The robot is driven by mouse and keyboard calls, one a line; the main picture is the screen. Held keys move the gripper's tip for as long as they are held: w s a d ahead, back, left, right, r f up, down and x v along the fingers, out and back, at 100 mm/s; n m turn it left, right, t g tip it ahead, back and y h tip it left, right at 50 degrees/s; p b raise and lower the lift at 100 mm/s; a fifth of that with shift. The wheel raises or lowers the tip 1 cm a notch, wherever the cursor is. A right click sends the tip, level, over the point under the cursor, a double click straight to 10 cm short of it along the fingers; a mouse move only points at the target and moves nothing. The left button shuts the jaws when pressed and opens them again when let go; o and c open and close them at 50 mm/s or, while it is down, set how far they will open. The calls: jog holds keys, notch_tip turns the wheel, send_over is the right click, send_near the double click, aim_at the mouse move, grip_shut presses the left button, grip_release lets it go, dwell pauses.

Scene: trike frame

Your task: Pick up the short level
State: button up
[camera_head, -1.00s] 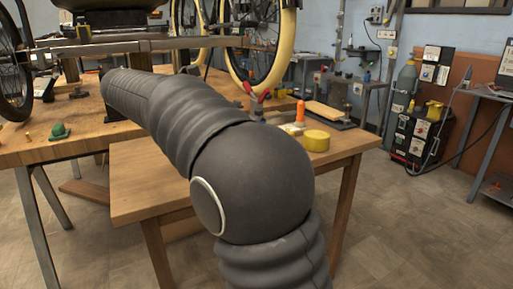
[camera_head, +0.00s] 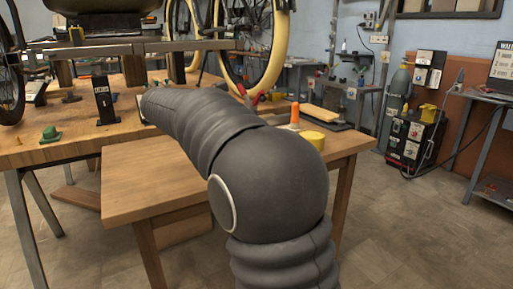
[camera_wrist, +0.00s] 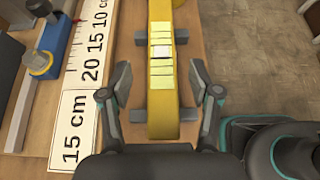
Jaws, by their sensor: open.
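A yellow level (camera_wrist: 162,95) with pale segments along its top runs up the middle of the wrist view. Small dark blocks show beside it at two places, apparently supports under it. My gripper (camera_wrist: 160,80) is open, with one finger on each side of the level. A gap shows between each finger and the level's sides. Whether the fingertips are down at the level's height cannot be told. In the head view my dark arm covers the middle, and neither my gripper nor the level can be made out.
A printed length scale (camera_wrist: 88,75) lies left of the level, with a blue tool (camera_wrist: 50,50) beyond it. The table's edge and floor (camera_wrist: 255,60) are to the right. In the head view, a yellow round object (camera_head: 313,140) and an orange-topped item (camera_head: 294,114) stand on the table.

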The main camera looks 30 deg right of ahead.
jog(key=x, duration=0.4)
jog(key=shift+s+b, duration=0.1)
jog(key=shift+b, duration=0.2)
jog(key=shift+a, duration=0.1)
jog(key=shift+c, duration=0.2)
grip_shut()
jog(key=shift+r, duration=0.1)
